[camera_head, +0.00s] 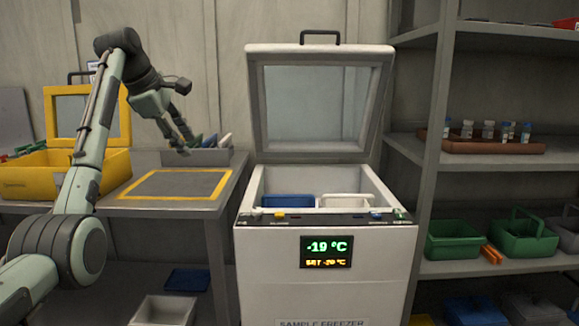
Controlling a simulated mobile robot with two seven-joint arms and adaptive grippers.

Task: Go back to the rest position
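My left arm comes in from the left and bends down, with its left gripper (184,144) hanging in front of the wall, over the back of the grey table (228,190). The fingers point down and right; they are small and seen at an angle, so their opening is unclear. I see nothing held in them. My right gripper is not in view. The white sample freezer (268,255) stands in the middle with its lid (385,95) raised. Inside it are a blue bin (287,201) and a white bin (346,201). Its display reads -19 °C.
A yellow box (28,178) with an open lid stands on the table at left, beside a yellow-bordered mat (178,199). A grey rack (207,157) is behind the mat. Right shelves hold a brown tray (490,147) of vials and green baskets (454,241). Bins sit below the table.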

